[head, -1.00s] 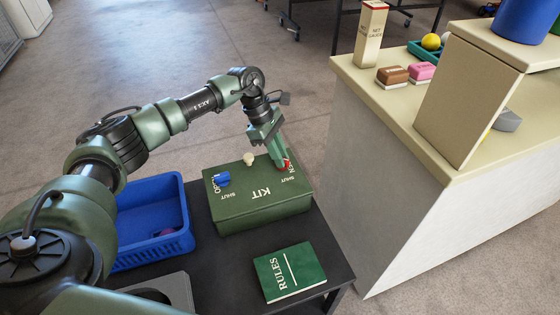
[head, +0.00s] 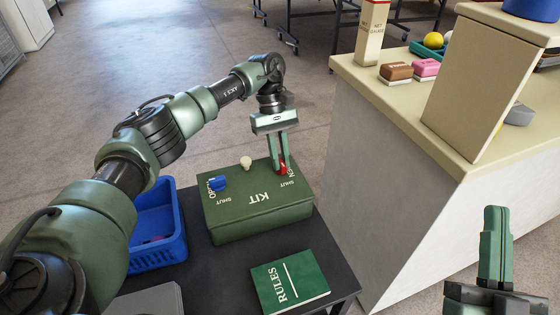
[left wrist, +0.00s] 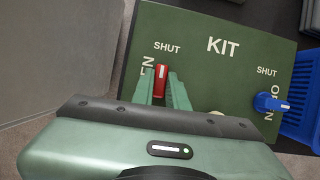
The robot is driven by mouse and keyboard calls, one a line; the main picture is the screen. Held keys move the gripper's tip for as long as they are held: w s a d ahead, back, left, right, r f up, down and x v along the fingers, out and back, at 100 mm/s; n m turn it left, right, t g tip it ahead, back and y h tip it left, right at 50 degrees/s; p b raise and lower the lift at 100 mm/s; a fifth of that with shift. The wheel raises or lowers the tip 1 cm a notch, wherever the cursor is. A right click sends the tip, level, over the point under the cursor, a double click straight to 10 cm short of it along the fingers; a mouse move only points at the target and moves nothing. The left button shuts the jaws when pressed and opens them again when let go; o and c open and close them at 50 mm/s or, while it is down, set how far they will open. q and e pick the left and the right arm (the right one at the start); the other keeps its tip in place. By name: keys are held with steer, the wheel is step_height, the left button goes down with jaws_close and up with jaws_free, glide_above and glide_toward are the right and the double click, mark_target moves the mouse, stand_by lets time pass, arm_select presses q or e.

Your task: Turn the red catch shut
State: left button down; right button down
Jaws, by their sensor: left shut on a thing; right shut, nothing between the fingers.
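The green KIT box (head: 262,210) stands on the dark table, its lid flat. The red catch (head: 283,170) is on its far right corner. My left gripper (head: 279,167) points down and is shut on the red catch. In the left wrist view the catch (left wrist: 161,78) shows between the fingers (left wrist: 160,90), with its long axis and white line towards the word SHUT. The OPEN label beside it is partly hidden by a finger. The blue catch (head: 217,183) lies over its OPEN label. My right gripper (head: 496,212) is shut and empty at the lower right, away from the box.
A cream knob (head: 246,162) stands at the lid's far edge. A blue basket (head: 160,235) is left of the box, and a green RULES book (head: 290,282) in front. The pale counter (head: 420,120) with blocks and a tall box rises to the right.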

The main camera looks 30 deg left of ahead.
arm_select(q)
steer(key=shift+m, duration=0.4)
arm_select(e)
steer(key=shift+s+r+t, duration=0.5)
steer(key=shift+r, duration=0.2)
arm_select(q)
steer(key=c, duration=1.4)
jaws_free()
steer(key=shift+r, duration=0.1)
